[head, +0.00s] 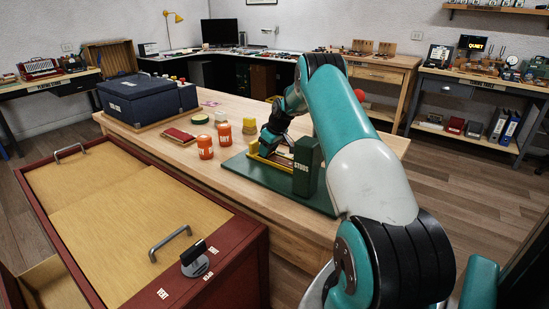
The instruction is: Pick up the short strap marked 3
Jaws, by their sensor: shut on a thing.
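My gripper (264,150) is low over the green board (236,170) on the wooden table, beside a yellow frame (284,164) on it. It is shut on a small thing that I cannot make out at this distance. The short strap marked 3 cannot be told apart here; no figure 3 is readable. A green upright block marked "STUBS" (302,167) stands at the board's right end, close to my arm. My arm hides part of the board and the table behind it.
Two orange jars (205,147), a yellow block (249,126), a green round pad (199,118) and a red flat case (179,136) stand left of the board. A dark blue box (146,100) is farther left. A red-edged chest (140,205) fills the front left.

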